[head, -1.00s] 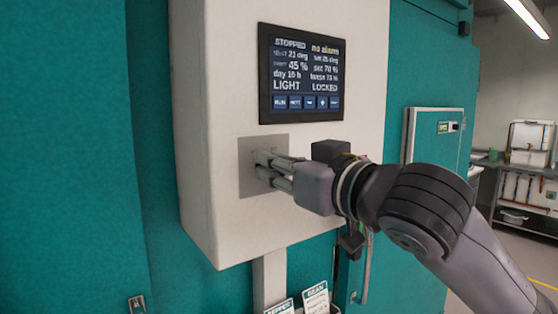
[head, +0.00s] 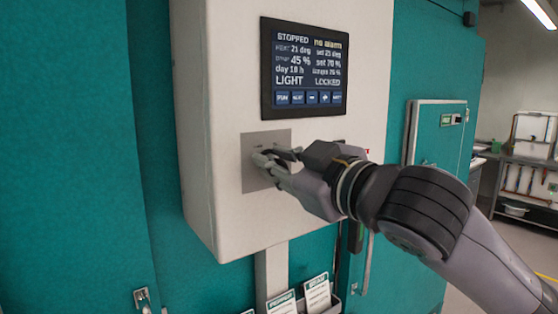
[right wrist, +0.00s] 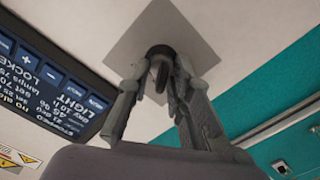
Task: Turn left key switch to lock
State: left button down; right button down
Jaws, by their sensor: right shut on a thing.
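The key switch (right wrist: 160,62) shows in the right wrist view as a dark round switch with a key grip, on a square grey plate (right wrist: 199,38). The plate (head: 250,180) also shows in the head view, on the pale control box below the screen. My right gripper (head: 270,161) is at this plate, its fingers shut on the switch's key, and mostly hides the switch in the head view. In the right wrist view, the fingers (right wrist: 156,80) stand on both sides of the key. The screen (head: 304,68) reads "STOPPED", "no alarm", "LIGHT" and "LOCKED". My left gripper is not in view.
The pale control box (head: 215,120) stands out from teal chamber walls (head: 70,150). Below it are card holders with labelled cards (head: 317,293) and a latch (head: 142,299). A shelf bench (head: 525,180) stands far right.

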jog(key=c, duration=1.8)
grip_release()
jog(key=shift+s, duration=0.1)
jog(key=v, duration=1.2)
